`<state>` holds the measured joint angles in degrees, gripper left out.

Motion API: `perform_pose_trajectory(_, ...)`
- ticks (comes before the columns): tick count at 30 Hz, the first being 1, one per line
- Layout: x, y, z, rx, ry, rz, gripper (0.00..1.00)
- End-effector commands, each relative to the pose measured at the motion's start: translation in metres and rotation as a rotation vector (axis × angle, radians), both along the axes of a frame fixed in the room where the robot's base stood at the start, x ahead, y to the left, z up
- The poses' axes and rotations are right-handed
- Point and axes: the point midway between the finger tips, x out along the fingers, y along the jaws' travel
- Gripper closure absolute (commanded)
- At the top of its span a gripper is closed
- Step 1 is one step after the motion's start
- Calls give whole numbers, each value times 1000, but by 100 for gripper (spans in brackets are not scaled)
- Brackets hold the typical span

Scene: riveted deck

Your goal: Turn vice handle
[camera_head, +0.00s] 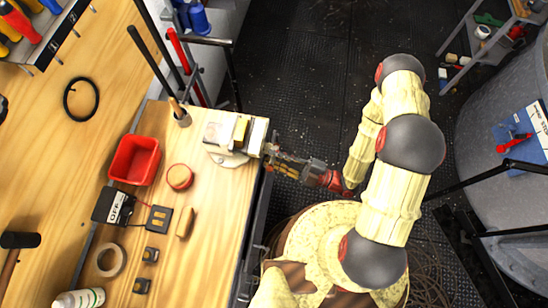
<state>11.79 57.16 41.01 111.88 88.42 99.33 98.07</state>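The pale vice (226,134) is mounted at the right edge of the wooden workbench, with a yellowish block at its jaws. My gripper (274,157) is at the right side of the vice, just off the bench edge, pointing left towards it. The vice handle cannot be made out clearly; it is small and overlaps my fingers there. I cannot tell whether my fingers touch it or are closed around it. My arm reaches in from the right.
On the bench (215,225) are a red bin (134,160), a round red-topped container (180,177), a black box (113,206) and a tape roll (110,259). Upright rods (181,115) stand behind the vice. A grey tank (507,190) stands right; dark floor (300,60) is open between.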

Motion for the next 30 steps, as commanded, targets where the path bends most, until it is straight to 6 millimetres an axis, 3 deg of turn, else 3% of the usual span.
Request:
perform_pose_trajectory(16, -2, -3, -1, -1, 1, 1, 73)
perform_pose_trajectory(30, -13, -52, -8, 0, 1, -4, 73)
